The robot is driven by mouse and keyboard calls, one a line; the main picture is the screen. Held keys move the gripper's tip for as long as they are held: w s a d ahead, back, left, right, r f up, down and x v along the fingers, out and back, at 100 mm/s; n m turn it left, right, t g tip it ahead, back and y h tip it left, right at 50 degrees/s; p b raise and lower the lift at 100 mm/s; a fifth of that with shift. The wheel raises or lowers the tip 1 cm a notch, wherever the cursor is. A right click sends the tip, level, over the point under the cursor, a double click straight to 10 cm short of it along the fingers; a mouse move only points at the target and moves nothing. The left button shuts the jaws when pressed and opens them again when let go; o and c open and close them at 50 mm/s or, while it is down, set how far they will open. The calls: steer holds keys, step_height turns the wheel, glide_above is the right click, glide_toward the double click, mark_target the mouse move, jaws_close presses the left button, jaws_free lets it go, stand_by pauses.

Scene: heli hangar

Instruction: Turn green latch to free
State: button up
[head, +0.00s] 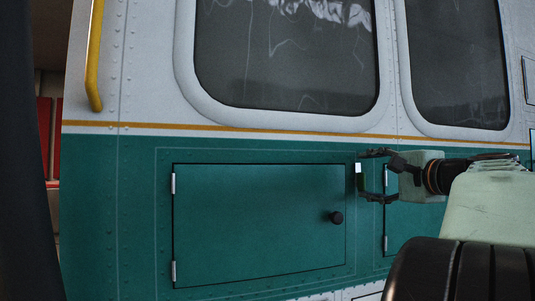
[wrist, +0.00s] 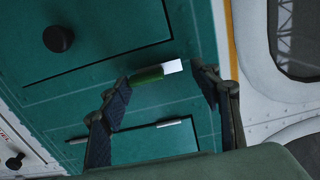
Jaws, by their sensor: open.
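The green latch (head: 361,183) is a small green bar with a white end, just right of the green hatch door (head: 260,225) on the helicopter's side. In the head view its white end is uppermost. In the wrist view the latch (wrist: 147,76) lies across the space between my fingertips, its white end (wrist: 172,67) towards the right finger. My gripper (head: 366,176) is open, reaching in from the right, with one finger above the latch and one below. It also shows in the wrist view (wrist: 162,80). I cannot tell whether a finger touches the latch.
The door has a black knob (head: 336,217) and hinges on its left edge. A second green hatch (head: 415,225) is to the right, partly behind my arm. Windows (head: 285,55) are above, and a yellow handrail (head: 94,55) is at upper left.

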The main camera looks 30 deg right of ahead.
mark_target(362, 150)
steer(key=o, duration=0.8)
steer(key=r, duration=0.8)
steer(key=shift+w+d, duration=0.1)
steer(key=shift+w, duration=0.25)
steer(key=shift+o, duration=0.2)
steer(key=shift+d+r, duration=0.2)
steer(key=shift+d, duration=0.4)
steer(key=shift+a+r, duration=0.1)
steer(key=shift+a, duration=0.05)
steer(key=shift+d+f+h, duration=0.15)
steer(key=shift+f, duration=0.45)
steer(key=shift+d+f+h, duration=0.15)
steer(key=shift+f, duration=0.4)
steer(key=shift+c, duration=1.1)
steer(key=shift+s+f, duration=0.15)
steer(key=shift+s, duration=0.35)
steer(key=shift+c, duration=1.4)
steer(key=shift+s+a, duration=0.1)
steer(key=shift+s, duration=0.5)
steer(key=shift+c, duration=0.4)
steer(key=s, duration=0.2)
steer(key=s+a, duration=0.1)
steer(key=shift+r, duration=0.3)
steer(key=shift+c, duration=1.3)
steer(key=s+f, duration=0.1)
steer(key=s, duration=0.6)
steer(key=shift+s+a+g, duration=0.2)
steer(key=shift+a+g, duration=0.1)
steer(key=shift+a, duration=0.05)
